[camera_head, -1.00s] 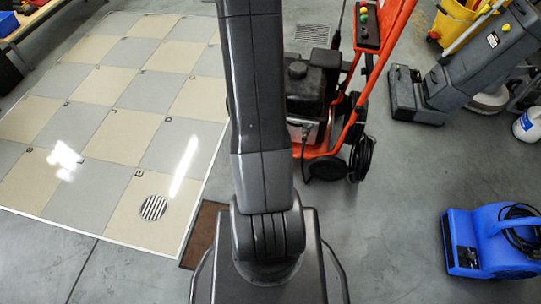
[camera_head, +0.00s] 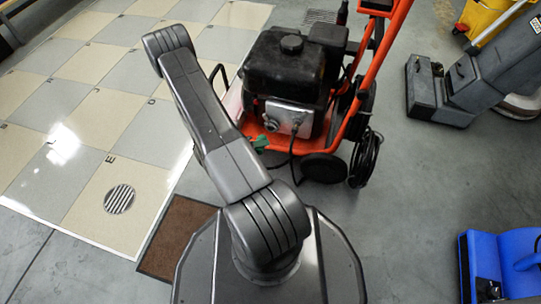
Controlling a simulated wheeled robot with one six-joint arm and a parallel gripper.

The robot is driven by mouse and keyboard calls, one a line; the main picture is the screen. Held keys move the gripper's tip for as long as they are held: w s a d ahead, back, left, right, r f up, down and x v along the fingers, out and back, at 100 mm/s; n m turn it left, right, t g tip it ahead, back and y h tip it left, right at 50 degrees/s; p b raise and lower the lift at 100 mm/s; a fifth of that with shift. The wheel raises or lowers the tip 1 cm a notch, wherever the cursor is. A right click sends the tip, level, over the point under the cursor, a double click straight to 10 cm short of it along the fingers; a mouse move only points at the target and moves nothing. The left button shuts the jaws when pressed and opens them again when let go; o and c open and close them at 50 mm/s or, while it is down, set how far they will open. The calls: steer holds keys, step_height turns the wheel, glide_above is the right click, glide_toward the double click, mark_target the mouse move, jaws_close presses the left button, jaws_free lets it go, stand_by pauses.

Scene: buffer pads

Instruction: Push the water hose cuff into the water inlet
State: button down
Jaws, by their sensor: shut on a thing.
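The orange-framed machine (camera_head: 325,100) with a black engine stands ahead of my arm, right of centre. A silver pump block (camera_head: 287,117) sits low on its front, with a dark round fitting (camera_head: 270,124) at its left end. I cannot tell whether this fitting is the water inlet. A small green piece (camera_head: 260,144) shows just below and left of the pump, close to my arm. I cannot tell whether it is the hose cuff. My arm leans up and left, and its far end is hidden behind the upper links. My gripper is not visible.
A tiled pad (camera_head: 85,125) with a round drain (camera_head: 119,199) lies on the left. A brown mat (camera_head: 178,236) lies beside my base. A grey floor machine (camera_head: 440,95) and a blue blower (camera_head: 500,265) stand right. Grey floor between them is clear.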

mark_target(272, 126)
steer(key=shift+s+d+f+n+b, duration=0.15)
steer(key=shift+s+d+f, duration=0.1)
steer(key=shift+f, duration=0.35)
steer(key=shift+s+d+f+n+b, duration=0.15)
steer(key=shift+d+f, duration=0.05)
steer(key=shift+f, duration=0.4)
steer(key=shift+w+d+t, duration=0.1)
steer(key=shift+w+t, duration=0.05)
steer(key=shift+t, duration=0.15)
steer(key=w+d, duration=0.2)
steer(key=w, duration=0.4)
steer(key=shift+w+d, duration=0.15)
steer(key=shift+w, duration=0.45)
stand_by(0.8)
steer(key=c, duration=0.8)
jaws_free()
steer(key=shift+c, duration=0.2)
